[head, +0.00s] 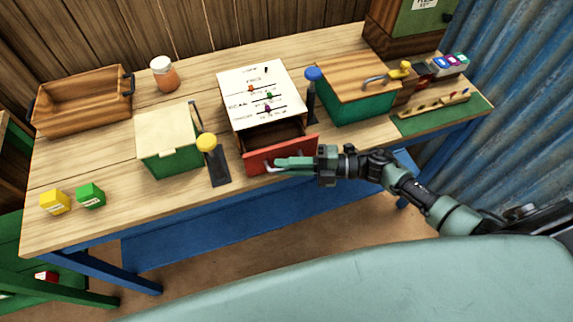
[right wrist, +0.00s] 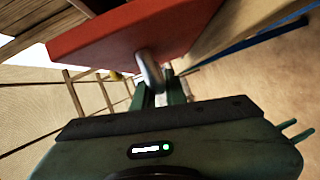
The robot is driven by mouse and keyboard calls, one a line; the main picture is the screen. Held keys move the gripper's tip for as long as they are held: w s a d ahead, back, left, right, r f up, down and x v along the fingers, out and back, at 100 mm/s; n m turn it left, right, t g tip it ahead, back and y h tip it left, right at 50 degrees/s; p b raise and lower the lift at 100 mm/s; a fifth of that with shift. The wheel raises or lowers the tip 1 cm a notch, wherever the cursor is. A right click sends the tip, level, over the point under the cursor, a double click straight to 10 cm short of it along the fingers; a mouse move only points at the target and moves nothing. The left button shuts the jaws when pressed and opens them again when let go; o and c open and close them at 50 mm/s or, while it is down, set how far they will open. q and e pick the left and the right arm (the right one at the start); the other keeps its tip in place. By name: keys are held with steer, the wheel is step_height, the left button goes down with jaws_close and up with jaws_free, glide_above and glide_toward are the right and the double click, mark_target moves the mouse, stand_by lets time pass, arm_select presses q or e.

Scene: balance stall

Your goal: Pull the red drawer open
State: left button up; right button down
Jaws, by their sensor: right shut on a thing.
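The red drawer (head: 262,156) is part of a cabinet with a white top panel (head: 262,95) at the middle of the table. It stands partly open, and its wooden inside shows behind the red front. My right gripper (head: 279,164) reaches in from the right and is shut on the drawer's metal handle. In the right wrist view the red drawer front (right wrist: 130,38) fills the upper part, and the curved metal handle (right wrist: 149,70) runs down to my fingers (right wrist: 162,92). My left gripper is not in view.
A green box with a cream lid (head: 168,135) and a yellow-knobbed lever (head: 207,143) stand left of the drawer. A blue-knobbed lever (head: 312,75) and a wood-lidded green box (head: 355,95) stand right. Yellow (head: 55,201) and green (head: 91,196) cubes lie front left.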

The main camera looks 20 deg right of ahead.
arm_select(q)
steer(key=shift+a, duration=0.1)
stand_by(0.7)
arm_select(e)
steer(key=s+p, duration=0.1)
steer(key=s, duration=0.7)
steer(key=shift+s+d, duration=0.15)
steer(key=shift+s, duration=0.05)
steer(key=c, duration=1.5)
jaws_free()
steer(key=shift+w+f, duration=0.1)
steer(key=shift+o, duration=0.2)
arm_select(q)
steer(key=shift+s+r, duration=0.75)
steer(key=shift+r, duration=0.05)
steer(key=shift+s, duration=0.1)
